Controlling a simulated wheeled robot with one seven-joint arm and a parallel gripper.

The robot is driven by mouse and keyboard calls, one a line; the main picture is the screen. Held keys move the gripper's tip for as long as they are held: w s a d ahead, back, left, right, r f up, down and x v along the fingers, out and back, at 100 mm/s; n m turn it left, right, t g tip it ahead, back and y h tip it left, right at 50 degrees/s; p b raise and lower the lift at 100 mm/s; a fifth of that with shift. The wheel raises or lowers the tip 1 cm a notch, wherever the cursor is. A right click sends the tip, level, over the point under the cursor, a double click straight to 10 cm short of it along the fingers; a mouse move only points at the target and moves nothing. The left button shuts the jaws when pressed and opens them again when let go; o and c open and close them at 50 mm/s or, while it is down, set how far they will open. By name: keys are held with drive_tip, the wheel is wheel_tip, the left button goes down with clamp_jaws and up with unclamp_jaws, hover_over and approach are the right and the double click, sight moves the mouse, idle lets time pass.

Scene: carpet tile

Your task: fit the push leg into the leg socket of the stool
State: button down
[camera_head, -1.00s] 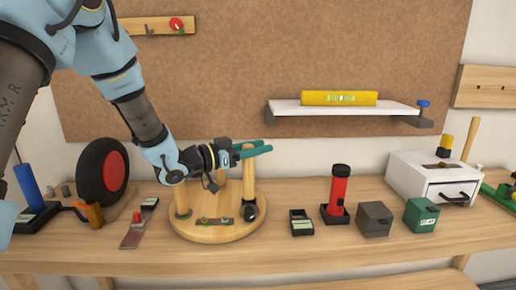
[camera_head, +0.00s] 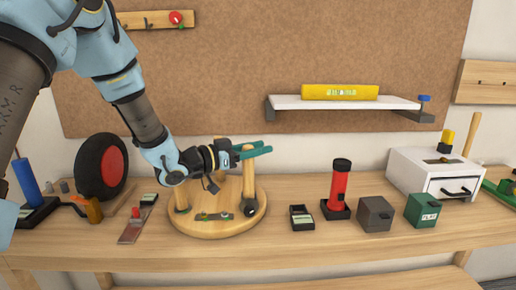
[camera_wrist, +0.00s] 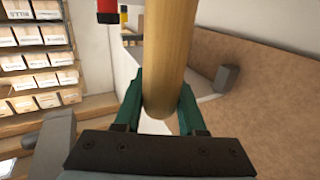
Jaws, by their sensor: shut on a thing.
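The stool (camera_head: 190,224) lies upside down on the bench as a round wooden seat with short upright wooden legs. My gripper (camera_head: 262,149) reaches in level from the left above the seat, its green fingers shut on the push leg (camera_head: 249,179). The leg is a plain pale wooden rod, held upright near its top over the right part of the seat. In the wrist view the leg (camera_wrist: 164,60) runs between both fingers. A dark round part (camera_head: 250,208) is at the leg's foot and hides its lower end. I cannot tell whether the leg is seated in the socket.
A black wheel with a red hub (camera_head: 113,168) stands left of the stool. A red cylinder (camera_head: 340,182), a grey box (camera_head: 375,214) and a green box (camera_head: 421,210) stand to the right. A white shelf (camera_head: 345,104) is behind. Bench front is clear.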

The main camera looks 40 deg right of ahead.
drive_tip(key=shift+f+b, duration=1)
drive_tip(key=shift+f, duration=0.35)
drive_tip(key=shift+c, duration=2)
unclamp_jaws()
drive_tip(key=b+v, duration=0.2)
drive_tip(key=v, duration=0.8)
drive_tip(key=shift+a+b, duration=0.35)
drive_tip(key=shift+a, duration=0.05)
drive_tip(key=shift+w, duration=0.1)
